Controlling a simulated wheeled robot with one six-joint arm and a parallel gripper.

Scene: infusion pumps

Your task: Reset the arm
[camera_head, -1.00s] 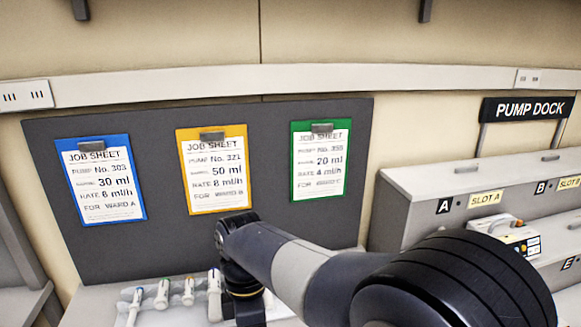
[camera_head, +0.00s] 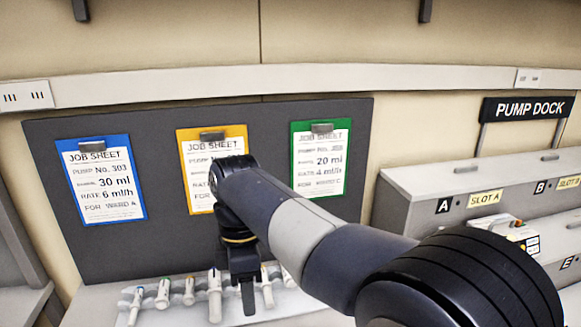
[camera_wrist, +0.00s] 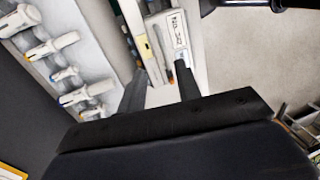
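My gripper (camera_head: 247,290) points down in the head view, in front of the board and close to the row of white syringes (camera_head: 215,294). In the wrist view its two fingers (camera_wrist: 161,92) stand apart with nothing held between them. My arm reaches in from the lower right and partly covers the yellow job sheet (camera_head: 200,172). The blue job sheet (camera_head: 102,180) is in full view, and the green job sheet (camera_head: 320,160) is nearly so.
The syringes also lie on a white rack in the wrist view (camera_wrist: 62,72). A labelled white box (camera_wrist: 170,35) lies beyond the fingers. The pump dock stands at right, with a pump (camera_head: 512,232) near the slot A label (camera_head: 485,198). Bare floor (camera_wrist: 250,60) shows at right.

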